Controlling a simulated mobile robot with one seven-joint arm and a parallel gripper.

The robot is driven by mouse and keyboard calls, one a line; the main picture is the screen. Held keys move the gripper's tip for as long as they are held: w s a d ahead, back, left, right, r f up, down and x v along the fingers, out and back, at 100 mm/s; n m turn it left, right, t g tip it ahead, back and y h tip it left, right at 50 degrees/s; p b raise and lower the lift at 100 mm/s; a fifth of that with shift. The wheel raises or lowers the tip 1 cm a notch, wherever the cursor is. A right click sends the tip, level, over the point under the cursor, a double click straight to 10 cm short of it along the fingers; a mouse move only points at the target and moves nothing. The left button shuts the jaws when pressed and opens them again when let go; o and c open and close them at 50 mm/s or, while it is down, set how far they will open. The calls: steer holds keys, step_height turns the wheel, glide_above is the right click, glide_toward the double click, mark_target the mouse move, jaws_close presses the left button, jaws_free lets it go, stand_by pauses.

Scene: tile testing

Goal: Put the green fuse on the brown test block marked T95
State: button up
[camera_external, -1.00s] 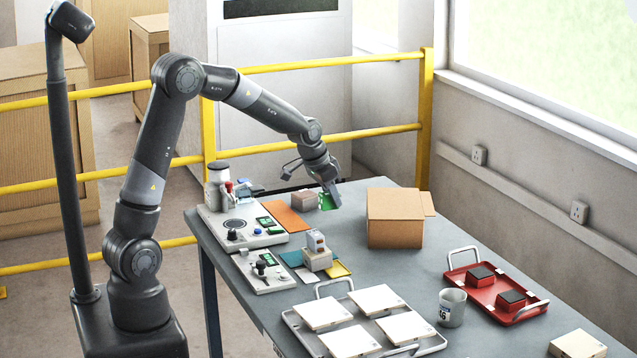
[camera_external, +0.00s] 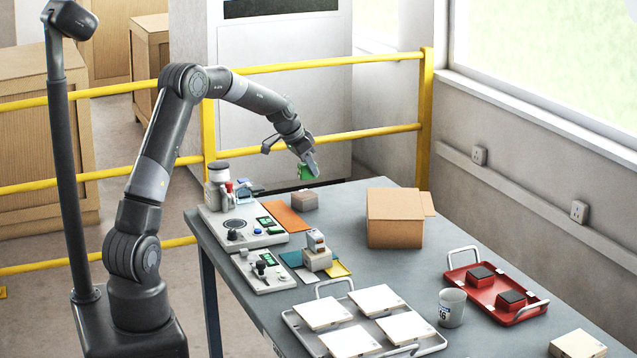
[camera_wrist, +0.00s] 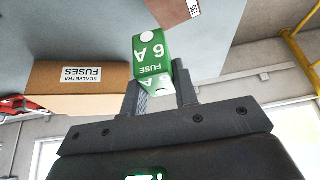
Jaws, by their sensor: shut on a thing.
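The green fuse (camera_external: 305,172), printed "6 A FUSE", shows large in the wrist view (camera_wrist: 149,60). My gripper (camera_external: 309,165) is shut on it, with a dark finger on each side in the wrist view (camera_wrist: 160,92). In the external view the fuse appears above and behind a brown block (camera_external: 304,201) on the table, with a gap between them. In the wrist view a brown block (camera_wrist: 168,12) with a white label is cut off at the top edge, apart from the fuse; its label is only partly legible, ending in what looks like 95.
A cardboard box (camera_external: 394,226) marked "FUSES" stands right of the block. An orange mat (camera_external: 286,218) and control panels (camera_external: 243,226) lie to the left. Table (camera_external: 345,205) between block and box is clear.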

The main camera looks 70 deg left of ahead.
mark_target(306, 193)
steer(key=a+f, duration=0.2)
steer(key=a, duration=0.1)
steer(key=shift+w+a, duration=0.1)
steer(key=shift+a, duration=0.05)
steer(key=shift+f, duration=2)
steer(key=o, duration=1)
steer(key=shift+f, duration=0.1)
